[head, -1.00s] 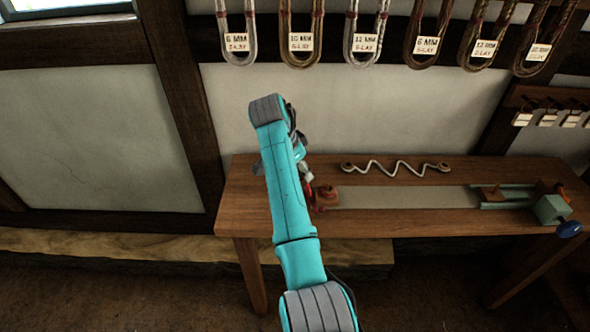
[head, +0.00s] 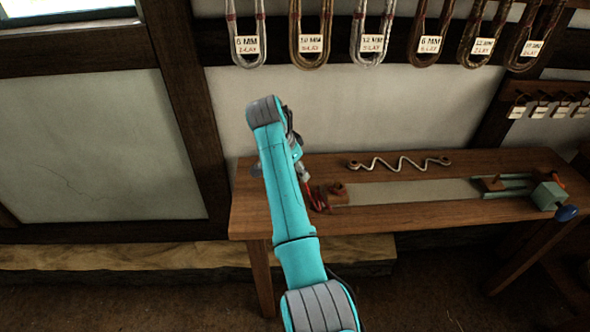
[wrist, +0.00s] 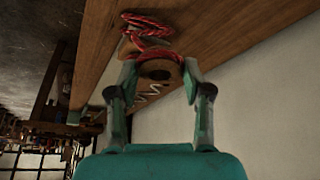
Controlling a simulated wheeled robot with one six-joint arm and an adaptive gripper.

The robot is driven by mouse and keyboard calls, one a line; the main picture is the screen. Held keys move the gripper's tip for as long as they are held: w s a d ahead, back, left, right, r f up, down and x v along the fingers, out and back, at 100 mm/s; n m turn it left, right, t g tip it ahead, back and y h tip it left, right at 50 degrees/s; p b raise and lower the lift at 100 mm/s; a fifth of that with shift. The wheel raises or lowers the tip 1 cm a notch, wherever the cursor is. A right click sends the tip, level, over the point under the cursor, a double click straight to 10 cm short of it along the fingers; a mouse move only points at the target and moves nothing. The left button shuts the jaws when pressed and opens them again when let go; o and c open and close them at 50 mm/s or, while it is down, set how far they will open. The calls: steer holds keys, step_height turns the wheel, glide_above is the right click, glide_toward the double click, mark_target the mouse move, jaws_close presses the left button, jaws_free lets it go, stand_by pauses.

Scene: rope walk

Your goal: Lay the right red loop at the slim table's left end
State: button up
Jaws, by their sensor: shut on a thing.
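The slim table (head: 420,215) is a brown wooden bench along the wall. My gripper (wrist: 160,78) is beside its left part, mostly hidden behind my arm in the head view. In the wrist view its fingers close on either side of a brown wooden piece with a round hole, with the red loop (wrist: 145,55) wrapped against its far side. More red rope lies bunched over the tabletop just beyond. In the head view, red rope (head: 318,204) shows to the right of my arm. Whether the rope touches the wood there I cannot tell.
A grey strip (head: 410,191) runs along the tabletop to a green vise-like clamp (head: 548,196) at the right. A zigzag metal piece (head: 400,163) lies at the back. Labelled rope loops (head: 310,40) hang on the wall above. The table's left corner (head: 248,215) is bare.

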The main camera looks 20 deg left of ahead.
steer(key=shift+f, duration=0.1)
steer(key=shift+f, duration=6.35)
steer(key=o, duration=0.9)
steer(key=shift+r, duration=0.1)
steer(key=v, duration=1.1)
steer(key=shift+s+a+r, duration=0.1)
steer(key=shift+s+r, duration=0.05)
steer(key=shift+r, duration=0.2)
